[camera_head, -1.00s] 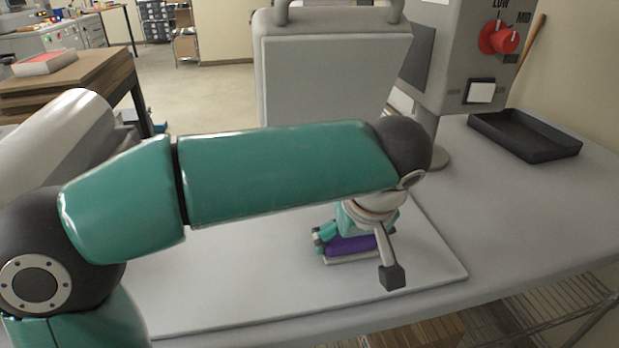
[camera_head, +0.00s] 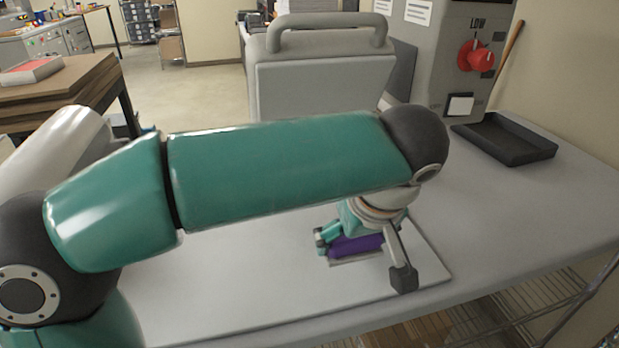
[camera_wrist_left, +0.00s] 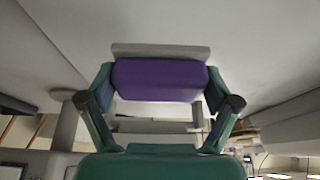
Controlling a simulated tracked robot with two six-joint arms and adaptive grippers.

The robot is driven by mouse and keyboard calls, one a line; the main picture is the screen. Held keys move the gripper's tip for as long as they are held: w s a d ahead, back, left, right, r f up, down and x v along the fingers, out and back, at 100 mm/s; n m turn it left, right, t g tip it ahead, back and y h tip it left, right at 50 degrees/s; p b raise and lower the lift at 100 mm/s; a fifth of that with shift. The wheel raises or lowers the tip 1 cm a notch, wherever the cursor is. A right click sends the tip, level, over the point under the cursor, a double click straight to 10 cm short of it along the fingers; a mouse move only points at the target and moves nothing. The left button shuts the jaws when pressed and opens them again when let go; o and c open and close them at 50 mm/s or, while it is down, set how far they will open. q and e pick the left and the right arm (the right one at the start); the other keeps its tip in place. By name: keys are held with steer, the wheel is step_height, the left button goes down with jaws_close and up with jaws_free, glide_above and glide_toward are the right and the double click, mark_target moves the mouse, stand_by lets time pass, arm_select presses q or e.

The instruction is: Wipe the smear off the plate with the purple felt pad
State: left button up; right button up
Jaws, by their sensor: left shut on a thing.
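The purple felt pad (camera_head: 357,244) is in my left gripper (camera_head: 340,236), low over the right part of the pale plate (camera_head: 240,290). In the left wrist view the pad (camera_wrist_left: 160,80) sits between the two fingers of my left gripper (camera_wrist_left: 160,95), which is shut on it. A pale grey strip (camera_wrist_left: 160,50) shows along the pad's edge. I cannot tell whether the pad touches the plate. No smear shows; my left arm covers much of the plate. My right gripper is not in view.
The plate lies on a grey table (camera_head: 540,215). A grey machine lid with a handle (camera_head: 325,85) stands behind it. A control box with a red knob (camera_head: 476,56) and a black tray (camera_head: 505,138) are at the back right. The table's right side is clear.

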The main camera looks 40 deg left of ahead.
arm_select(q)
step_height(320, 180, up, 2)
steer(key=shift+r+p, duration=0.1)
steer(key=shift+p, duration=0.5)
